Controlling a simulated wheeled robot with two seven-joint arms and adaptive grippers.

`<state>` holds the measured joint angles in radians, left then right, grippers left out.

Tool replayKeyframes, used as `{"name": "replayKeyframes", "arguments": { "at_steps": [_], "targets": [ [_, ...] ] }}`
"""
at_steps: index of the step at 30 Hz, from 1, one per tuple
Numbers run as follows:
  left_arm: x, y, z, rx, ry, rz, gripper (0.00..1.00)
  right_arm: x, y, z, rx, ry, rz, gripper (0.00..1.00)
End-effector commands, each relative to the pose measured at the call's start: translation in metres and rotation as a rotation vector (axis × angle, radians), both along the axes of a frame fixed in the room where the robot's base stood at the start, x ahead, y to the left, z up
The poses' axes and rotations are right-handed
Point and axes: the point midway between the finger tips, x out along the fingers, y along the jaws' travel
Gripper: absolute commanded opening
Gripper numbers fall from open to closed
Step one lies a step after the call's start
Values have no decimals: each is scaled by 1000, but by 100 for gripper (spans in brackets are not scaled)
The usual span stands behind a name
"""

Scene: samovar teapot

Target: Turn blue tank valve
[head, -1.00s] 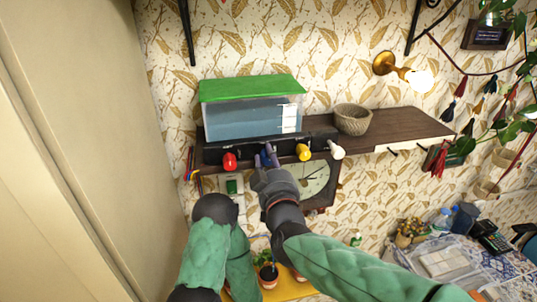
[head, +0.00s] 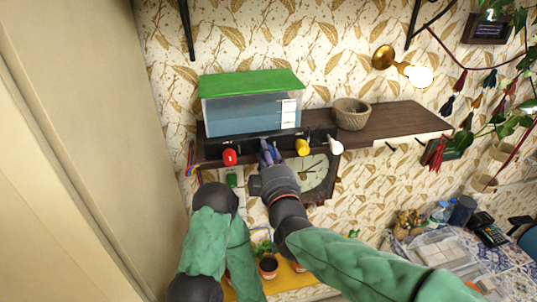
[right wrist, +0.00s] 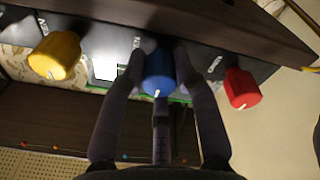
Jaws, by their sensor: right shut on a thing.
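The tank (head: 252,117) with a green lid stands on the wall shelf in the head view, bluish liquid inside. Below it is a dark panel with red (head: 230,157), yellow (head: 302,147) and white (head: 336,146) valve knobs. The blue tank valve (right wrist: 159,77) sits between the yellow and red knobs in the right wrist view; in the head view my gripper mostly hides it. My right gripper (head: 268,156) is shut on the blue valve, one finger on each side of the knob. My left gripper is not in view.
A woven bowl (head: 351,113) stands right of the tank on the shelf (head: 400,122). A clock (head: 316,176) hangs under the panel, behind my right wrist. A wall lamp (head: 402,68) is at upper right. Potted plants (head: 268,266) stand below. A pale cabinet side (head: 80,150) bounds the left.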

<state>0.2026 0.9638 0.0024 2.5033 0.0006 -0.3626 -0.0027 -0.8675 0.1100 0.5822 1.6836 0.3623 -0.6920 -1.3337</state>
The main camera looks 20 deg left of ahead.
Motion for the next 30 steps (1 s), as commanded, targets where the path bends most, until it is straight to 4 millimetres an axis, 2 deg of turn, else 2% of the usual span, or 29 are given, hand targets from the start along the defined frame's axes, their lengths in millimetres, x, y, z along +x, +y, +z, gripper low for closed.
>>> {"name": "replayKeyframes", "arguments": {
  "at_steps": [1, 8, 9, 11, 23, 30],
  "targets": [
    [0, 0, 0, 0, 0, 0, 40, 0, -1, 12, 14, -18, -2, 0],
    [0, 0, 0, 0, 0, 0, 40, 0, -1, 12, 14, -17, -2, 0],
    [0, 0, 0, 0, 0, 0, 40, 0, -1, 12, 14, -17, -2, 39],
    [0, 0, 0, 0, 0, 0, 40, 0, -1, 11, 15, -16, -2, 54],
    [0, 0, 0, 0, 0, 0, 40, -3, -2, 3, 5, -4, -1, 54],
    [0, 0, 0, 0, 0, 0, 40, -26, -19, 1, 5, -5, 2, 54]
  ]
}}
